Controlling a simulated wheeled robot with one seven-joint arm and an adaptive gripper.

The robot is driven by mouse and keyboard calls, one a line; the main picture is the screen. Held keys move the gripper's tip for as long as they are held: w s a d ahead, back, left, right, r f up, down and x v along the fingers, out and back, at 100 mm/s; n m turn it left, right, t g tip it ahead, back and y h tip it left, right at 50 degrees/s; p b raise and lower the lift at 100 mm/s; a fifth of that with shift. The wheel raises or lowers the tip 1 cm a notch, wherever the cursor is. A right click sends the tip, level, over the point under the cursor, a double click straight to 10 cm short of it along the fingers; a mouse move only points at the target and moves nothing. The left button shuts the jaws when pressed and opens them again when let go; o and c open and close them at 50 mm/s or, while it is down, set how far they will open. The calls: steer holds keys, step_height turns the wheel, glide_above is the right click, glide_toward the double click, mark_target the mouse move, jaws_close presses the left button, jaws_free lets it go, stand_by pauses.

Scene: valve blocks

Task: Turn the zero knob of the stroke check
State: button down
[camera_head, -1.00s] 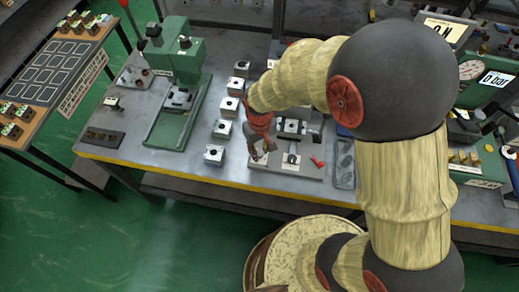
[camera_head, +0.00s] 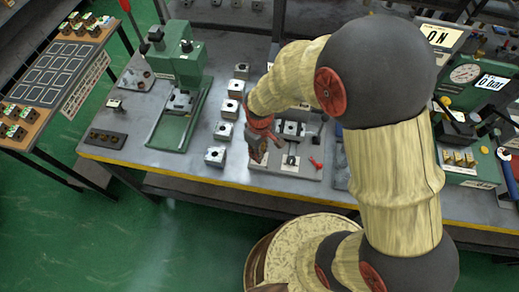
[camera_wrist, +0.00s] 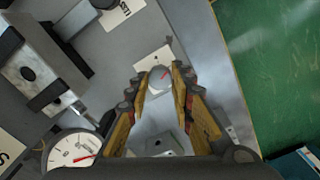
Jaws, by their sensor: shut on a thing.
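The stroke check fixture is a grey plate (camera_head: 285,182) on the bench, with a clamped metal block (camera_head: 292,129) that also shows at upper left in the wrist view (camera_wrist: 32,75). The zero knob (camera_wrist: 159,74) is a small round grey knob with a red mark, on a pale square base (camera_wrist: 150,57). My gripper (camera_wrist: 161,80) points down at it, its two fingertips on either side, shut on it. In the head view my gripper (camera_head: 257,150) is over the plate's left part and hides the knob. A round dial gauge (camera_wrist: 74,150) with a red needle is at lower left.
Several valve blocks (camera_head: 225,131) stand in a row left of the plate. A green press (camera_head: 178,60) is further left. A red piece (camera_head: 316,163) lies on the plate's right. A green gauge station (camera_head: 475,90) stands at the right.

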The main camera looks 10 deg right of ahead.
steer(key=shift+n+p, duration=0.55)
steer(key=shift+n, duration=0.95)
steer(key=c, duration=1.5)
jaws_free()
steer(key=shift+c, duration=0.2)
step_height(320, 180, up, 12)
